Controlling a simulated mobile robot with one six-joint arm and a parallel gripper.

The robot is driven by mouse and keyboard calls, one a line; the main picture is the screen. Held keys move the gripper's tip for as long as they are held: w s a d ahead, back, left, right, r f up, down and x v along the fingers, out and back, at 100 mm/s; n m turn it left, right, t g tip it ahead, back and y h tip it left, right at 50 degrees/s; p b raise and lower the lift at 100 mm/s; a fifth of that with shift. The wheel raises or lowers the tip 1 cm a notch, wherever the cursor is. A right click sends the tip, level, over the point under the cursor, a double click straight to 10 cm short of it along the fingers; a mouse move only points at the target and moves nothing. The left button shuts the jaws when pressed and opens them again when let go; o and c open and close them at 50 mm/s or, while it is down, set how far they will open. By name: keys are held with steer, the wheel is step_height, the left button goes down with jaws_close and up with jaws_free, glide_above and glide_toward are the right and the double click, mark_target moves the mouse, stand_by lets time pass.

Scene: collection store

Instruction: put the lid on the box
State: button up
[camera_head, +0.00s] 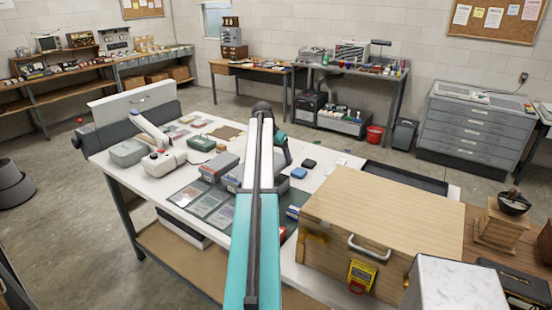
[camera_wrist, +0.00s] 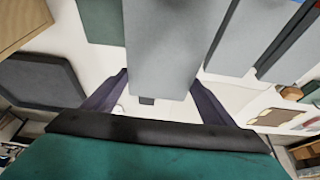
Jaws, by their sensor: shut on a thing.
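In the wrist view my gripper (camera_wrist: 161,80) has its two dark fingers on either side of a flat grey piece (camera_wrist: 160,45), shut on it. The piece looks like a lid, but its far end runs out of the picture. Another grey box-like thing (camera_wrist: 234,38) lies close to its right, with a dark edge beside it. In the head view grey boxes (camera_head: 218,166) sit on the white table near its middle. My arm hides the gripper and part of the grey things there. I cannot tell which grey shape is the open box.
A large wooden case (camera_head: 385,210) stands on the table's right side. Grey-green containers (camera_head: 127,152), a white handled device (camera_head: 163,160), flat dark sheets (camera_head: 205,202) and small dark pieces (camera_head: 308,163) surround the work area. A black tray (camera_head: 405,177) lies behind the case.

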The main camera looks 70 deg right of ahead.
steer(key=shift+f, duration=0.15)
step_height(320, 180, down, 6)
steer(key=b, duration=0.2)
steer(key=shift+b, duration=0.4)
stand_by(0.5)
steer(key=shift+f+b, duration=0.5)
steer(key=shift+f, duration=0.6)
stand_by(3.0)
stand_by(0.4)
steer(key=o, duration=1.1)
steer(key=shift+a, duration=0.1)
steer(key=shift+r, duration=0.1)
steer(key=shift+b+v, duration=1.65)
steer(key=shift+v, duration=5.15)
